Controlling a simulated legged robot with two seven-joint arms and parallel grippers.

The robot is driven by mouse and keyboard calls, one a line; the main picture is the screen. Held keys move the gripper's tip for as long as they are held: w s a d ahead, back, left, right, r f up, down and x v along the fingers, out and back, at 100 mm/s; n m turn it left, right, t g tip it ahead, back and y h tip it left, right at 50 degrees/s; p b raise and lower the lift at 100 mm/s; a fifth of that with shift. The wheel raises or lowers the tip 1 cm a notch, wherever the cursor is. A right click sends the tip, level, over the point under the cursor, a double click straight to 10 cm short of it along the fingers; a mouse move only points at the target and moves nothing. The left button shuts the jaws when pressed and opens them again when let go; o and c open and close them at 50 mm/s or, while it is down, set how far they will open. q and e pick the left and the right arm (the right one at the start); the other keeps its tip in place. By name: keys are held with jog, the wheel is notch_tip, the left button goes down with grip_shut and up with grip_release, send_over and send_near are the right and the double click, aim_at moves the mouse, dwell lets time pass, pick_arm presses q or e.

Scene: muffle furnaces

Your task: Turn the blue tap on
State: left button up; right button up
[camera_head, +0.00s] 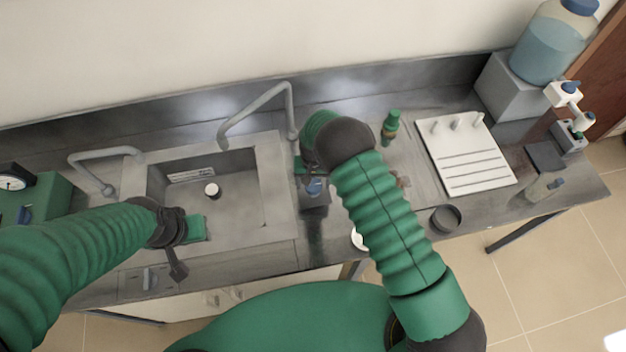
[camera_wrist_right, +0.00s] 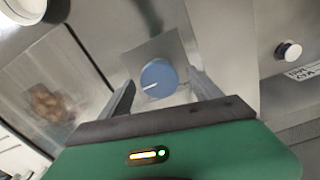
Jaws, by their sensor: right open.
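The blue tap is a round blue knob with a white line (camera_wrist_right: 158,77), on a square grey plate in the right wrist view. The line points left and slightly down. The knob also shows in the head view (camera_head: 314,187), right of the sink, partly hidden by my right arm. My right gripper (camera_wrist_right: 164,94) is open, with one finger on either side of the knob in the picture. I cannot tell whether the fingers touch it. My left gripper (camera_head: 188,240) is over the front left of the sink; its jaws are not clear.
A sink (camera_head: 245,205) with curved spouts (camera_head: 265,98) lies left of the knob. A green bottle (camera_head: 390,127), a white slotted board (camera_head: 465,155), a dark bowl (camera_head: 446,218) and a water jug (camera_head: 548,48) stand to the right. A grey knob (camera_head: 150,280) is at the front left.

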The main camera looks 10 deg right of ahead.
jog(key=shift+s+f, duration=0.1)
jog(key=shift+w+f, duration=0.15)
jog(key=shift+w, duration=0.05)
jog(key=c, duration=1.4)
jog(key=shift+o, duration=0.2)
jog(key=shift+f+n+b, duration=0.1)
jog(key=shift+n+b, duration=1.3)
jog(key=shift+n, duration=0.2)
jog(key=shift+n+b, duration=1)
jog(key=shift+n, duration=0.8)
jog(key=shift+r, duration=0.2)
jog(key=shift+d, duration=0.1)
jog(key=o, duration=1.1)
jog(key=shift+o, duration=1.3)
jog(key=shift+s, duration=0.15)
